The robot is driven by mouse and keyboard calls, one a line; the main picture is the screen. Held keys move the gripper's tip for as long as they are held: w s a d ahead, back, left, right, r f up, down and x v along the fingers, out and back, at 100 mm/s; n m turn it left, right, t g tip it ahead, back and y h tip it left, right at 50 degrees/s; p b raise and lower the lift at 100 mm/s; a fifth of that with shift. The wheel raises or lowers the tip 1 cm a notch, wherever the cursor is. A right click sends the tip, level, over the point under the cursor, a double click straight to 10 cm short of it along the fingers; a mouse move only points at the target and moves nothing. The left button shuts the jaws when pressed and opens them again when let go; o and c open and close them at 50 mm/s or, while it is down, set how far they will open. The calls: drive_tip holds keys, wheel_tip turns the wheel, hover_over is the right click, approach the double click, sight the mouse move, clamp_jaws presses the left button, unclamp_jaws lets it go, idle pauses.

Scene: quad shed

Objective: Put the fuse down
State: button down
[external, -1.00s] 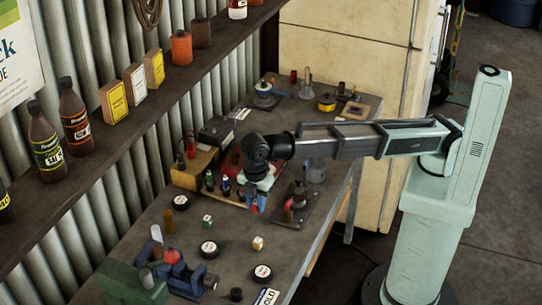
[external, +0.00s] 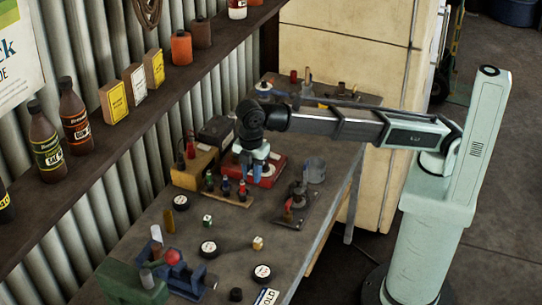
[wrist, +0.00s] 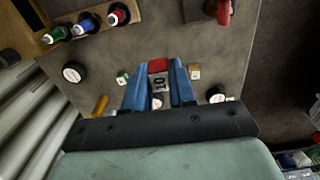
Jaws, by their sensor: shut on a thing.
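The fuse (wrist: 158,67), a small block with a red end and a pale face marked 10, sits between the blue fingers of my gripper (wrist: 159,80) in the wrist view. My gripper is shut on it. In the external view my gripper (external: 256,170) points down in front of a red box (external: 272,172), above the far part of the workbench (external: 225,225). The fuse itself cannot be made out there.
A wooden rack (external: 235,199) with green, blue and red capped items stands close by. A yellow-brown box (external: 193,168) is left of it, and a dark stand (external: 296,208) right. Small dice and round black-rimmed discs (external: 208,248) lie nearer on the bench.

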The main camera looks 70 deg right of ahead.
drive_tip(key=w+d, duration=0.5)
drive_tip(key=d, duration=0.7)
drive_tip(key=w+d, duration=0.5)
drive_tip(key=d, duration=0.8)
drive_tip(key=w+d, duration=0.6)
drive_tip(key=d, duration=0.6)
drive_tip(key=shift+s+d+f, duration=0.1)
drive_tip(key=shift+f, duration=3.65)
drive_tip(key=shift+s+f, duration=0.1)
drive_tip(key=shift+f, duration=3.65)
drive_tip(key=c, duration=0.9)
unclamp_jaws()
drive_tip(key=shift+f, duration=0.1)
wheel_tip(320, 180, up, 12)
